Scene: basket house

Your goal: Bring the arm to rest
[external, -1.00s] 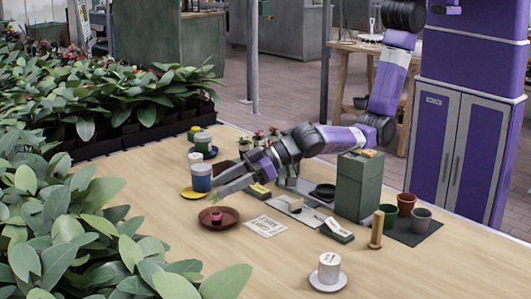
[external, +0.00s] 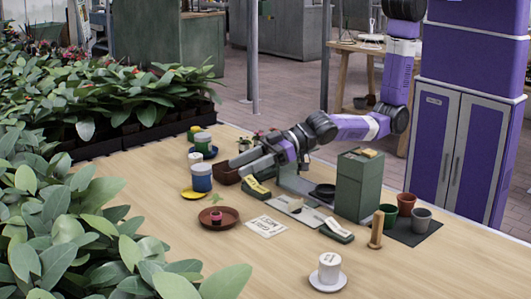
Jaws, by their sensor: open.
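My arm reaches in from the right over the wooden table (external: 200,262). My gripper (external: 236,170) is open, with nothing seen between its fingers. The fingers point left. A brown block-like thing (external: 226,174) shows just behind or under the fingertips; I cannot tell whether they touch it.
A brown dish (external: 231,222) with a small red item, a printed card (external: 265,226) and a green box (external: 359,190) stand nearby. Pots (external: 407,203), a wooden post (external: 376,230) and a white cup (external: 329,267) are at right. Leafy plants (external: 60,230) crowd the left.

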